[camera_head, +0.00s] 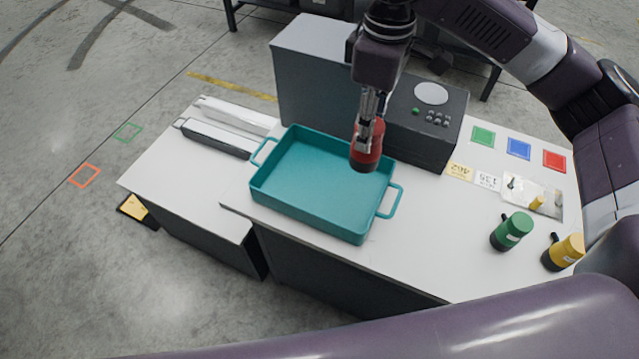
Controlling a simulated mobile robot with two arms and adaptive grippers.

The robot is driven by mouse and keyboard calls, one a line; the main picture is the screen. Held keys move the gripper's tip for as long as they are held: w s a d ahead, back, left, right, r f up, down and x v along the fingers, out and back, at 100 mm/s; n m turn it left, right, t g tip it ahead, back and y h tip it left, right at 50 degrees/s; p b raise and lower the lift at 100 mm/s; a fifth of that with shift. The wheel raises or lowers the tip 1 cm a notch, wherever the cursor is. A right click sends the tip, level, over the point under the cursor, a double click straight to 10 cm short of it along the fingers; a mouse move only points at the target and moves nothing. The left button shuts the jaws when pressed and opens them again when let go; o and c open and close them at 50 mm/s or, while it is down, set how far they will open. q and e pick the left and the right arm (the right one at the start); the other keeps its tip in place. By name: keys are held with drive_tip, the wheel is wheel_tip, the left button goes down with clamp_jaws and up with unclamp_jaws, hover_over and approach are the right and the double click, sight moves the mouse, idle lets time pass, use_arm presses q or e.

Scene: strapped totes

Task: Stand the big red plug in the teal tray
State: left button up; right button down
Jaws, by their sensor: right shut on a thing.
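The big red plug (365,158) is held by my right gripper (368,136), which comes down from above and is shut on it. The plug looks roughly upright and shows over the right back part of the teal tray. I cannot tell whether its lower end touches the tray floor. The teal tray (308,217) is a shallow rectangular tub with a handle at each end, sitting on the white table, and its visible floor is empty. My left gripper is not in view.
A grey box (310,85) and a dark device with buttons (428,122) stand behind the tray. A green plug (511,231) and a yellow plug (563,252) stand at the right. Coloured squares and number cards lie behind them. The table between the tray and green plug is clear.

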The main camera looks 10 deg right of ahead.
drive_tip(key=n, duration=0.1)
drive_tip(key=w+r+n, duration=0.1)
drive_tip(key=shift+w+a+n, duration=0.25)
drive_tip(key=shift+a+n, duration=0.1)
drive_tip(key=shift+n, duration=0.05)
drive_tip(key=shift+w+a+r+n+p, duration=0.1)
drive_tip(key=shift+w+n+p, duration=0.05)
drive_tip(key=shift+n+p, duration=0.2)
drive_tip(key=shift+n, duration=0.25)
wheel_tip(320, 180, down, 7)
drive_tip(key=shift+a+r, duration=0.1)
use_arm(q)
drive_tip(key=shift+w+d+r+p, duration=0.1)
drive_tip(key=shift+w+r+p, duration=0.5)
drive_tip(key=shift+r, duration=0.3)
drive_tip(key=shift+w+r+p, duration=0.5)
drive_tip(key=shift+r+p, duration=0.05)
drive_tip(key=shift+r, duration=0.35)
use_arm(e)
wheel_tip(320, 180, down, 13)
